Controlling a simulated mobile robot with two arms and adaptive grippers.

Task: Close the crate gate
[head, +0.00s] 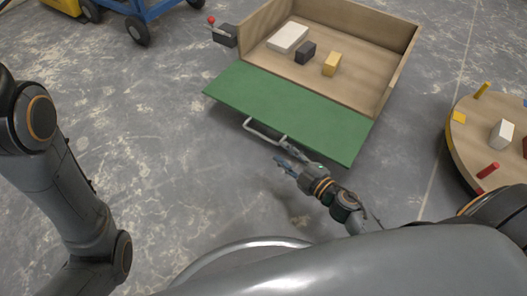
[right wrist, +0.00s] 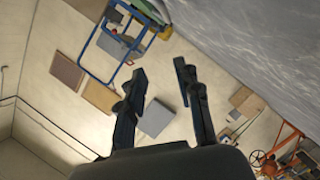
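The crate (head: 345,15) is a wooden box with its front side open. Its green gate (head: 290,115) is folded down and slopes outward from the crate's front edge toward me. A pale U-shaped handle (head: 262,137) sticks out from the gate's near edge. My right gripper (head: 283,163) is just below and right of the handle, and I see no grip on it. In the right wrist view its two fingers (right wrist: 158,72) stand apart with nothing between them. The gate and handle do not show in that view. My left arm is at the left, but its gripper is not visible.
Inside the crate lie a white block (head: 288,37), a dark block (head: 305,52) and a yellow block (head: 331,64). A red-knobbed lever (head: 212,22) is at the crate's left. A round table (head: 470,150) stands at the right, a blue cart (head: 150,12) at top left. Floor left of the gate is clear.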

